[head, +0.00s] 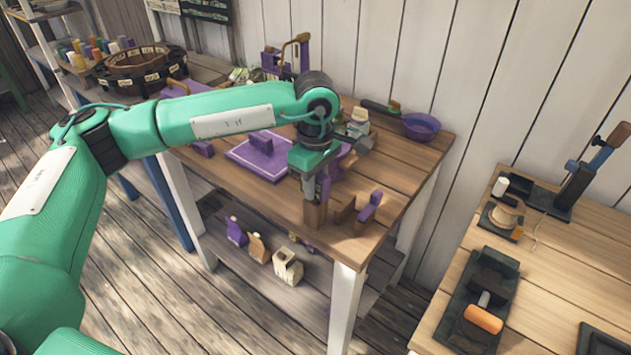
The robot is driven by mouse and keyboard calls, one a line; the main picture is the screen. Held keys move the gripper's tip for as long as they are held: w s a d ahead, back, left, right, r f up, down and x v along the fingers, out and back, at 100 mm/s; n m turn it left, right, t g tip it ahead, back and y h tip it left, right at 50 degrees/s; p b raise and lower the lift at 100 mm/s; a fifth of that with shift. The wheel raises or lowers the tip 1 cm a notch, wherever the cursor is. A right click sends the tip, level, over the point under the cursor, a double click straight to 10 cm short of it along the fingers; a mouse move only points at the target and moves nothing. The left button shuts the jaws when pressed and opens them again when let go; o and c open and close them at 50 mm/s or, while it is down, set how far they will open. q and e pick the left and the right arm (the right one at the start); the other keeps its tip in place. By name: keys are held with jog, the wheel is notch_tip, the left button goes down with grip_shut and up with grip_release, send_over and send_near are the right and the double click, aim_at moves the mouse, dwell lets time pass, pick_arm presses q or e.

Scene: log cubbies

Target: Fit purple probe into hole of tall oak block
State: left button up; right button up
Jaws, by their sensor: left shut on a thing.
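My left gripper (314,186) points down over the near part of the wooden table. It is shut on a purple piece, the probe (324,187), which shows partly between and beside the fingers. Directly below it stands a brown wooden block (315,214), which looks like the tall oak block. The probe's lower end meets or hangs just over the block's top; I cannot tell whether it is in the hole. The hole is hidden from this angle. My right gripper is out of view.
Right of the block stand a smaller brown block (344,210) and a purple-and-wood piece (369,207). A purple tray (245,158) lies to the left. A purple bowl (420,127) sits at the back right. Another bench (570,265) with tools stands at the right.

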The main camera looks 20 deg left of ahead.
pick_arm(q)
jog(key=shift+f+b, duration=0.3)
jog(key=shift+f, duration=0.15)
jog(key=o, duration=1.1)
jog(key=shift+r, duration=0.65)
notch_tip(320, 180, up, 12)
jog(key=shift+f+b, duration=0.2)
jog(key=shift+b, duration=0.65)
jog(key=shift+r, duration=0.55)
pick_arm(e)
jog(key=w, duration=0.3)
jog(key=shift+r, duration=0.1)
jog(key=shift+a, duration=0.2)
